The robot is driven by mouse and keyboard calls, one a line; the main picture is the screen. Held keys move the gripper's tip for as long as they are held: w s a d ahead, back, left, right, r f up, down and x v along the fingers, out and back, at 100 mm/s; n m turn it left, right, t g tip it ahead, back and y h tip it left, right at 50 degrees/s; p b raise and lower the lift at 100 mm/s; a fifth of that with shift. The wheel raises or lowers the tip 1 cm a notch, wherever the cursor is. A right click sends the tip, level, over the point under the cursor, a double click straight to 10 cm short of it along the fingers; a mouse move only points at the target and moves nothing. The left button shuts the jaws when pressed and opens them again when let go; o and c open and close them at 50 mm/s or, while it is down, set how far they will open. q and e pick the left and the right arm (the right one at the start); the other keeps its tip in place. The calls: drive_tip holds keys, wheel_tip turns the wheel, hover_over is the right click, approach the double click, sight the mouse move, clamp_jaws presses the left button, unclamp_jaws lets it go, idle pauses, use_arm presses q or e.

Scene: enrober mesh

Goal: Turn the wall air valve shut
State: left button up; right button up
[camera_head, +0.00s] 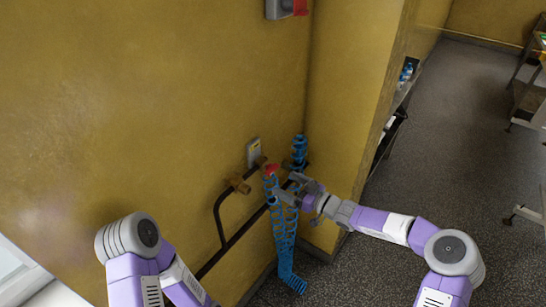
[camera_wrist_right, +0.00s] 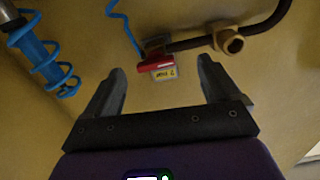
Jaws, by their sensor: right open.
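The wall air valve has a red handle (camera_head: 271,170) and sits on the dark pipe low on the yellow wall. My right gripper (camera_head: 279,187) is open and empty, close to the valve. In the wrist view the handle appears between the two fingertips (camera_wrist_right: 161,66), seemingly just beyond them; I see no contact. My left arm shows at the lower left of the head view, but its gripper is out of frame.
A blue coiled hose (camera_head: 285,245) hangs below the valve beside my right gripper. The dark pipe (camera_head: 219,215) runs down the wall, with a brass fitting (camera_wrist_right: 230,41) beside the valve. A wall corner stands just right. Open floor (camera_head: 415,150) lies further right.

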sight(275, 170)
drive_tip(key=shift+n+y, duration=0.3)
drive_tip(key=shift+n, duration=0.2)
drive_tip(key=shift+w+a+r, duration=0.35)
drive_tip(key=shift+w+a, duration=0.55)
drive_tip(key=shift+w+a+r, duration=0.35)
drive_tip(key=shift+w+a, duration=0.6)
drive_tip(key=shift+w+a+r, duration=0.35)
drive_tip(key=shift+w+a, duration=0.55)
drive_tip(key=c, duration=1)
drive_tip(key=shift+o, duration=0.2)
drive_tip(key=shift+b, duration=0.3)
